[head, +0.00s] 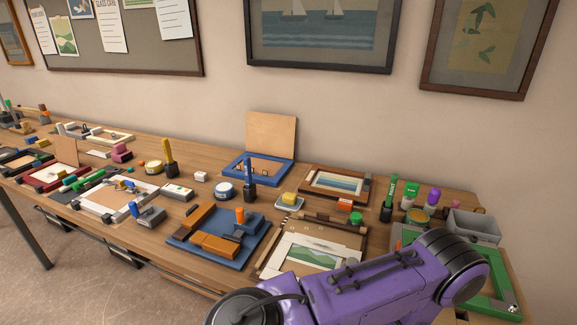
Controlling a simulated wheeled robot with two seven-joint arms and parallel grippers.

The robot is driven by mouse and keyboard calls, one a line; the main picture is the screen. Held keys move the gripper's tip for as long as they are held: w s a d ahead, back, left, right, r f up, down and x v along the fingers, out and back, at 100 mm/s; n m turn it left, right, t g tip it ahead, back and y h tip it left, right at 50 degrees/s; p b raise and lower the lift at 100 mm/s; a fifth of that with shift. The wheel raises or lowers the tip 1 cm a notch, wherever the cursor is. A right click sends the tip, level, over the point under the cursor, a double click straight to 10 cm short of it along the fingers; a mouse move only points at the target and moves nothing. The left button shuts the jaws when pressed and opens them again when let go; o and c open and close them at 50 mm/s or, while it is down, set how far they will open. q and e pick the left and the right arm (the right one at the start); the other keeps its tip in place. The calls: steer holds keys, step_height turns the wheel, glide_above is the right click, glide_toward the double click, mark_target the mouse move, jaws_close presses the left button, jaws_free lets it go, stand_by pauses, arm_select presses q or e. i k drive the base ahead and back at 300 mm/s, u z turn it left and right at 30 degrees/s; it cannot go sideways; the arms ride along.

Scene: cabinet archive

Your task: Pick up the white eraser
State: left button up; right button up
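A small white block (201,176), which looks like the white eraser, lies on the wooden table left of centre. It is behind a white box with coloured marks (178,191) and left of a round blue-and-white tin (224,189). It is too small to make out any marking on it. Nothing touches it that I can see. A purple arm of mine crosses the lower right, with its gripper out of sight. My other gripper is not in view either.
The long table (150,217) is crowded. A blue tray (218,237) with orange blocks lies in front. A dark holder with a yellow tool (168,157) stands near the white block. A blue frame (258,169) is behind right. A grey bin (473,226) stands at the right.

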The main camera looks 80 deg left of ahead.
mark_target(201, 176)
steer(key=z, duration=0.45)
steer(key=k, duration=2)
steer(key=u, duration=0.15)
